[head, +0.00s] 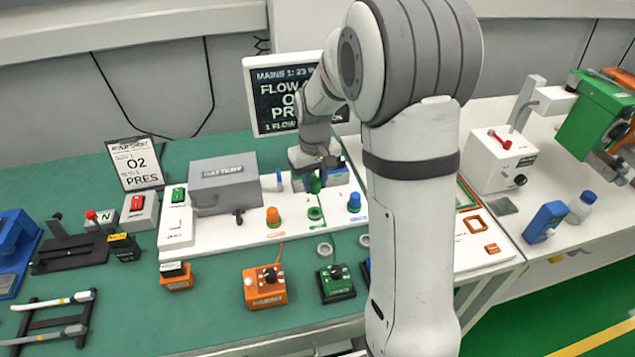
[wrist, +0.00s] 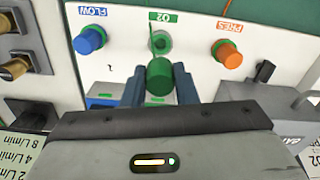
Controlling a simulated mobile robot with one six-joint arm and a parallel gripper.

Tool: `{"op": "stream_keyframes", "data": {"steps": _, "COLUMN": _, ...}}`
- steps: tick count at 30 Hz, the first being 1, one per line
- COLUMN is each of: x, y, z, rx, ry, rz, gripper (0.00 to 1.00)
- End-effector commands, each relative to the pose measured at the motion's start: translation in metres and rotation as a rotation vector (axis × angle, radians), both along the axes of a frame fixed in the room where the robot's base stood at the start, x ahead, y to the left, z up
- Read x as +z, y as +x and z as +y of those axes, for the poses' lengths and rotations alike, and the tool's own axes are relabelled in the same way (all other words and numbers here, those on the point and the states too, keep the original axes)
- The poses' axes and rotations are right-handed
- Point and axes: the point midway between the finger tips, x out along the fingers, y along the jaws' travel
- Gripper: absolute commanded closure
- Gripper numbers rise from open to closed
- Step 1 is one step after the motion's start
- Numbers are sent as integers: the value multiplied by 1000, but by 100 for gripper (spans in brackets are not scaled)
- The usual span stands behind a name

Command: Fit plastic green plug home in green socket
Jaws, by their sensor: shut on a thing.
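My gripper (head: 315,180) is shut on the green plug, just above and behind the green socket in the head view. In the wrist view my gripper (wrist: 160,85) has its two dark blue fingers on either side of the green plug (wrist: 159,78). The green socket (wrist: 159,42), a ring under an O2 label, lies just beyond the plug's end in the wrist view. It also shows in the head view (head: 315,213). The plug and socket look apart; the exact gap is hard to tell.
A blue plug (wrist: 90,40) labelled FLOW and an orange plug (wrist: 229,55) labelled PRES flank the socket on the white panel (head: 225,238). A grey battery box (head: 222,186) stands at left. Orange (head: 265,288) and green (head: 336,284) knob boxes sit in front.

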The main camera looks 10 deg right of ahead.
Motion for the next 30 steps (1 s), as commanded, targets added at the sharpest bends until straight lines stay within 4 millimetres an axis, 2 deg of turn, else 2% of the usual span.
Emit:
{"op": "stream_keyframes", "data": {"steps": 8, "x": -8, "y": 0, "z": 0, "rx": 0, "ry": 0, "rz": 1, "gripper": 96}}
{"op": "stream_keyframes", "data": {"steps": 21, "x": -47, "y": -1, "z": 1, "rx": 2, "ry": 0, "rz": 2, "gripper": 96}}
{"op": "stream_keyframes", "data": {"steps": 30, "x": -59, "y": 0, "z": 1, "rx": 2, "ry": 0, "rz": 0, "gripper": 96}}
